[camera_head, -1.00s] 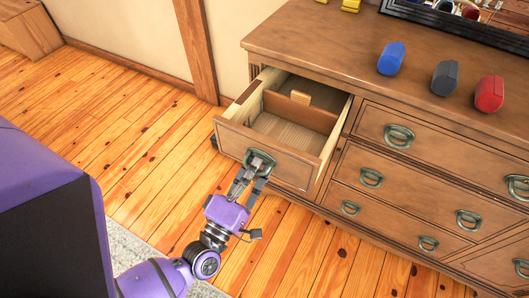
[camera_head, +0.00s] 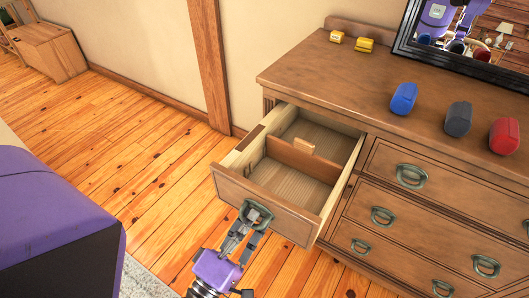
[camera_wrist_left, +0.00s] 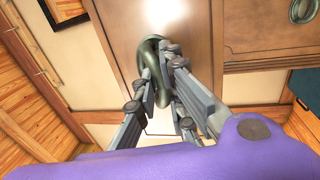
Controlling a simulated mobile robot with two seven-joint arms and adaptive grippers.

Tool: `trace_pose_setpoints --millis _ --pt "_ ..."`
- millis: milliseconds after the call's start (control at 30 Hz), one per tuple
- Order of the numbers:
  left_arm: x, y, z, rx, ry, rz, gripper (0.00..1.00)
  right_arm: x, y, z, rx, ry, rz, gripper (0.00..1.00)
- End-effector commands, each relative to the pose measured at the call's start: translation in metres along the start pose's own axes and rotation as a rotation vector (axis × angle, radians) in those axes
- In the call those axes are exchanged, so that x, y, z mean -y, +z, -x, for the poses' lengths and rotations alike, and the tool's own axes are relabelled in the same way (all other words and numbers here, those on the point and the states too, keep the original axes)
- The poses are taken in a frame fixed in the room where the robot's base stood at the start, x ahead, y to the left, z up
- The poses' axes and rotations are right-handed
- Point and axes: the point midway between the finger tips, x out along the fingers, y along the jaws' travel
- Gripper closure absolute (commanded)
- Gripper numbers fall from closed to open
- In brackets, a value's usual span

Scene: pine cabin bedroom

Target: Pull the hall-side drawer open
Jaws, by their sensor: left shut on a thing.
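The hall-side drawer (camera_head: 266,209) is the top left drawer of the brown wooden dresser (camera_head: 318,73). It stands well out from the dresser, and its inside shows a divider (camera_head: 290,156) and a bare floor. My left gripper (camera_head: 250,219) is shut on the drawer's dark green metal handle (camera_head: 257,212) at the middle of the drawer front. In the left wrist view the fingers (camera_wrist_left: 163,75) close around the handle (camera_wrist_left: 149,55) against the wooden front. My right gripper does not show.
Blue (camera_head: 404,98), dark grey (camera_head: 458,119) and red (camera_head: 504,136) objects stand on the dresser top. Two small yellow items (camera_head: 364,45) and a black-framed mirror (camera_head: 405,45) are behind. Wooden floor (camera_head: 150,160) lies clear left of the drawer.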

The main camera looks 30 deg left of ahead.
Motion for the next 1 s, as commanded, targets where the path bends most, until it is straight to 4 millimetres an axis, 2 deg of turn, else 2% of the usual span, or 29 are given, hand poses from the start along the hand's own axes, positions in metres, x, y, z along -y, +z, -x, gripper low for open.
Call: trace_pose_setpoints --millis 33,167,467,567,667,1000 --pt "0.000 0.000 0.001 0.000 -0.001 -0.001 0.86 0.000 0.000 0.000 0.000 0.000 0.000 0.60" --pt "0.000 0.000 0.001 0.000 -0.001 -0.001 0.70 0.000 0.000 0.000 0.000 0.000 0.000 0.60" --pt "0.001 0.000 0.001 0.000 -0.002 0.000 0.70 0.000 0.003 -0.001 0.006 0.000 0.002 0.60" --pt "0.001 0.000 0.008 0.000 -0.004 -0.001 0.70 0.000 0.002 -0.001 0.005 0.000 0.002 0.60" --pt "0.002 0.000 0.023 0.000 -0.007 -0.002 0.70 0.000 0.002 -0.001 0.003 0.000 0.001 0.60" --pt "0.001 0.000 0.093 0.000 -0.006 -0.002 0.70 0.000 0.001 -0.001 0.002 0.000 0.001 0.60"
